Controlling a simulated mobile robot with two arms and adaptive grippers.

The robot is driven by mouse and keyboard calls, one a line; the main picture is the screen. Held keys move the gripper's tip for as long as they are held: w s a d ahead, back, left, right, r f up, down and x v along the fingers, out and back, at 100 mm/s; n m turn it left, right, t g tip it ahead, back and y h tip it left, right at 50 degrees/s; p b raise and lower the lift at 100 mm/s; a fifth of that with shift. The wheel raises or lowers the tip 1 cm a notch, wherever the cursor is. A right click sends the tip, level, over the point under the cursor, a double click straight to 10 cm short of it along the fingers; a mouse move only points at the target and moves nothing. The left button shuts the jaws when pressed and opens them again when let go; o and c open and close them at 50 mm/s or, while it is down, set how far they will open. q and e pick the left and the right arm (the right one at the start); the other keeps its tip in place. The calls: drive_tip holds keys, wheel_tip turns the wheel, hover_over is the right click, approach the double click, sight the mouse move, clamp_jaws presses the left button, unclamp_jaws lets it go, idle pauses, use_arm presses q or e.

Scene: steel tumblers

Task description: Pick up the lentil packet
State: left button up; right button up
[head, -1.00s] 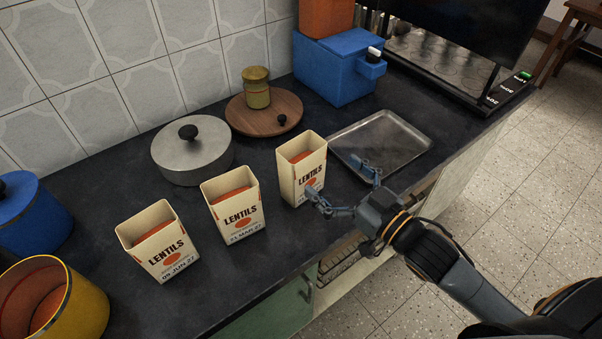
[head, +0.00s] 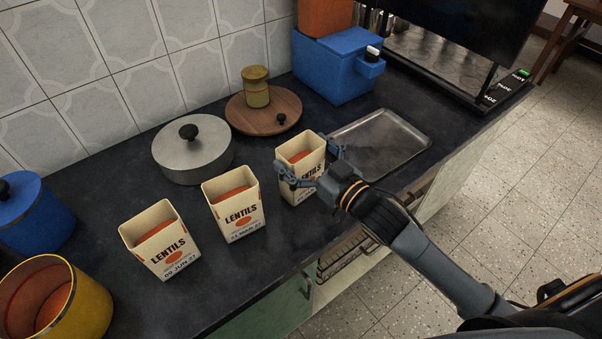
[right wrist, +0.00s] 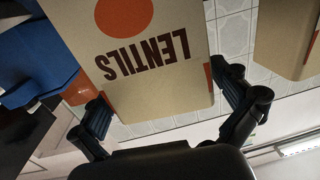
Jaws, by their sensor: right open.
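Three open cream lentil packets stand upright in a row on the dark counter: a left one (head: 162,240), a middle one (head: 235,204) and a right one (head: 300,167). Orange lentils show inside each. My right gripper (head: 309,166) is open around the right packet, one finger at its left side and one at its right. In the right wrist view the packet (right wrist: 140,60) appears upside down between the open fingers (right wrist: 170,100); I cannot tell whether they touch it. The right packet's date is hidden. My left gripper is not in view.
A steel tray (head: 388,150) lies right of the right packet. Behind stand a lidded steel pot (head: 190,155), a wooden board (head: 285,103) with a small jar (head: 256,88), and a blue box (head: 335,75). A yellow pot (head: 90,305) and blue canister (head: 35,220) stand at left.

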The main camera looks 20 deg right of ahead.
drive_tip(key=shift+c, duration=0.2)
drive_tip(key=c, duration=1.4)
drive_tip(key=shift+r, duration=0.1)
drive_tip(key=shift+c, duration=0.8)
drive_tip(key=shift+r, duration=0.15)
